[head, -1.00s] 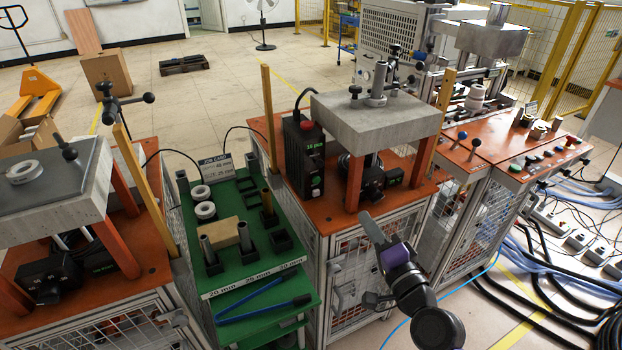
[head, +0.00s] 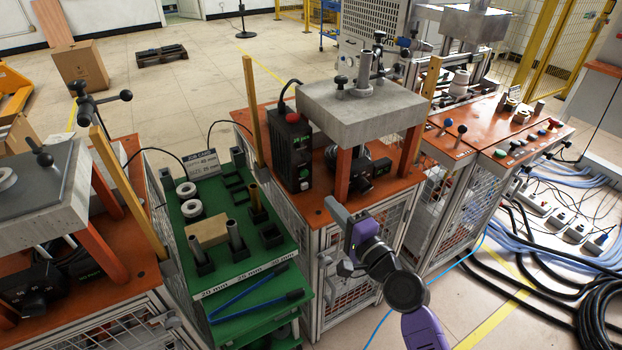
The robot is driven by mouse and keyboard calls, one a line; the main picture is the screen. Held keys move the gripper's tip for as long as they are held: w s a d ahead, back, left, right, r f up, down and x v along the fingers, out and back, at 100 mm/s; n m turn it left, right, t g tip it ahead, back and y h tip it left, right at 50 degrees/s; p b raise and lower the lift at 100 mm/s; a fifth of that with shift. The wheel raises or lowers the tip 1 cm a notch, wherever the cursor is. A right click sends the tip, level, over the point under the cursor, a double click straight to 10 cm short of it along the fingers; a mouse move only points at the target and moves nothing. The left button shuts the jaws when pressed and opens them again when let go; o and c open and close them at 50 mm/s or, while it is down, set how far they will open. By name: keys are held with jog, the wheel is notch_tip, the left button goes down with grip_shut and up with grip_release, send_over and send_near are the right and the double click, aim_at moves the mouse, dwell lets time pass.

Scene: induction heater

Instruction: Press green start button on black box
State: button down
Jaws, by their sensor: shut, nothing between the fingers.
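The black box (head: 290,152) stands upright on the orange tabletop of the middle station, left of the grey press block. It has a red knob on top and a green-lit label on its front face. A small round green button (head: 304,171) shows low on that front face, though its details are too small to read. My gripper (head: 334,207) is shut and empty. The fingers point up and left.
The concrete press block (head: 362,108) on orange posts stands right of the box. A wooden post (head: 253,112) rises behind its left side. A green cart (head: 236,270) with metal cylinders is at the left. Cables (head: 560,270) cover the right floor.

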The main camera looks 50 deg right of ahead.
aim_at(305, 174)
jog(key=p+x, duration=0.1)
jog(key=x, duration=0.9)
jog(key=shift+w+p, duration=0.3)
